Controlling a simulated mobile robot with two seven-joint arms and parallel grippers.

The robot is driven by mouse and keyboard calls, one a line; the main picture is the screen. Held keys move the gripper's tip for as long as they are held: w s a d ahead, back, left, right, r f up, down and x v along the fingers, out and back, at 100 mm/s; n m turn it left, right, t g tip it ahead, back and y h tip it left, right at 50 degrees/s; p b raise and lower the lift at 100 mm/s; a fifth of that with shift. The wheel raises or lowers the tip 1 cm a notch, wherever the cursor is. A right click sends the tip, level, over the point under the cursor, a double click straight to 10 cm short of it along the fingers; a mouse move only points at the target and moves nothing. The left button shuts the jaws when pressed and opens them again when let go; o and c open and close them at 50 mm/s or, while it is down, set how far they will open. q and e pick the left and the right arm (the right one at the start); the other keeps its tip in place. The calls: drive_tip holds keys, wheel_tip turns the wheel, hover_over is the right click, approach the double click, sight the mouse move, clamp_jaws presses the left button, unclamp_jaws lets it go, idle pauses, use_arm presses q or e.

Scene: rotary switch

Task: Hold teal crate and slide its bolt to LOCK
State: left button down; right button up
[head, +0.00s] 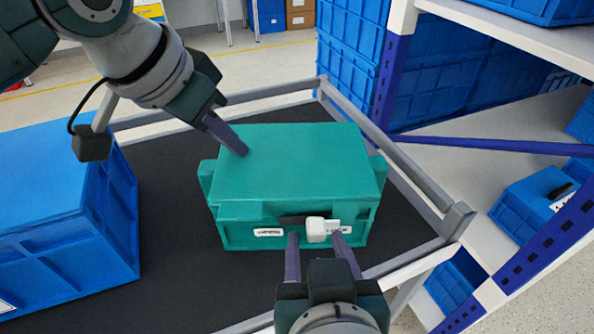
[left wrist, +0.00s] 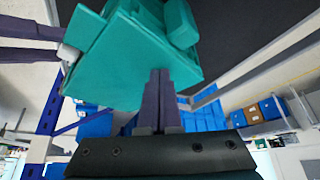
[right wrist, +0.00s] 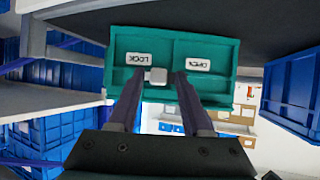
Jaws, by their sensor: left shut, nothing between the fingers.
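The teal crate (head: 295,165) sits on the dark surface, its front face toward me. Its white bolt knob (head: 316,229) is on the front face between two labels, closer to the LOCK label (right wrist: 139,59) than to the other label (right wrist: 198,64). My left gripper (head: 238,147) is shut and empty, its fingertips at the crate's top near the back left; whether they touch cannot be told. It also shows in the left wrist view (left wrist: 160,75). My right gripper (head: 318,240) is open, one finger on each side of the knob (right wrist: 156,75), with gaps between.
A blue crate (head: 60,215) stands left of the teal crate. A grey rail (head: 385,155) edges the dark surface (head: 180,275) at the back and right. A shelf rack with blue crates (head: 535,205) stands at the right. Bare surface lies between the blue and teal crates.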

use_arm(q)
drive_tip(key=shift+s+a+f, duration=0.15)
drive_tip(key=shift+f, duration=0.15)
use_arm(e)
drive_tip(key=shift+o, duration=0.2)
drive_tip(key=shift+v, duration=2.5)
use_arm(q)
wheel_tip(320, 180, up, 7)
drive_tip(key=p, duration=0.7)
drive_tip(key=shift+f, duration=0.25)
use_arm(e)
wheel_tip(320, 180, up, 7)
drive_tip(key=shift+f, duration=0.15)
